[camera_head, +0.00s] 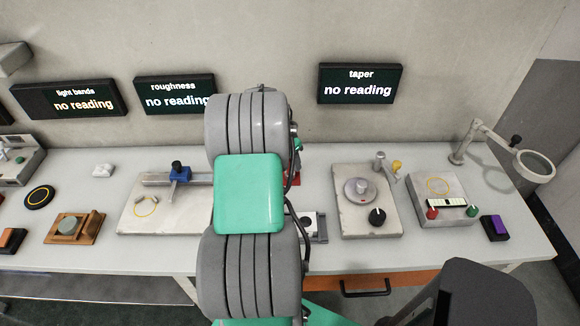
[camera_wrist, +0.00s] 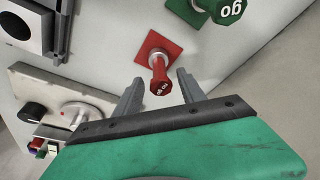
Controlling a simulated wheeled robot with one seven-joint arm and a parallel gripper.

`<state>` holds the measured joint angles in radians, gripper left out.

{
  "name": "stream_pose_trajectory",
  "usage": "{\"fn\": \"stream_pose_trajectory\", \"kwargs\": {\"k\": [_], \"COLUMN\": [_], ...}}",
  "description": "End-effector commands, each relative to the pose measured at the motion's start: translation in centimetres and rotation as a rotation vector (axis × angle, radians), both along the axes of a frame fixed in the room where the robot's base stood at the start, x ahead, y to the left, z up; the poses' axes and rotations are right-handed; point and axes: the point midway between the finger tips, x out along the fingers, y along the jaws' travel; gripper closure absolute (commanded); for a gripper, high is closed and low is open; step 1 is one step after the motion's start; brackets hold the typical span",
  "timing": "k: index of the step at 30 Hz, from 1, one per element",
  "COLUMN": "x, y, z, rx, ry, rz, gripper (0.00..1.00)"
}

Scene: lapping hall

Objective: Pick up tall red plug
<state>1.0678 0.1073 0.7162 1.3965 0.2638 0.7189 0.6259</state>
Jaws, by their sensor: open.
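The tall red plug (camera_wrist: 160,84) stands on a red square base (camera_wrist: 151,44) in the wrist view, its lettered red end toward the camera and a pale metal part between. My gripper (camera_wrist: 160,77) is open, with one grey finger on each side of the plug. I cannot tell whether either finger touches it; a gap shows on both sides. In the head view my arm hides the gripper and most of the plug; only a bit of red (camera_head: 293,180) shows beside the arm.
A green plug (camera_wrist: 218,8) marked "go" is close by at the wrist view's top right. A grey plate with a dial and black knob (camera_wrist: 34,110) lies to the left. In the head view, the taper gauge block (camera_head: 350,225) stands right of my arm on the bench (camera_head: 110,262).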

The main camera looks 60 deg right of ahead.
Motion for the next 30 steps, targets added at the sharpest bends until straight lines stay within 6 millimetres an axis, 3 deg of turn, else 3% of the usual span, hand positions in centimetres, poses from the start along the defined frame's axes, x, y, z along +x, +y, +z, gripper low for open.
{"fn": "stream_pose_trajectory", "kwargs": {"k": [8,26,30], "x": [-0.01,0.02,0.03], "y": [-0.27,-0.25,-0.25], "z": [-0.87,-0.82,-0.81], "rx": [-0.001,-0.002,-0.002], "ry": [-0.001,-0.002,-0.002], "rz": [0.001,0.003,0.003], "gripper": [0.53,1.0,1.0]}}
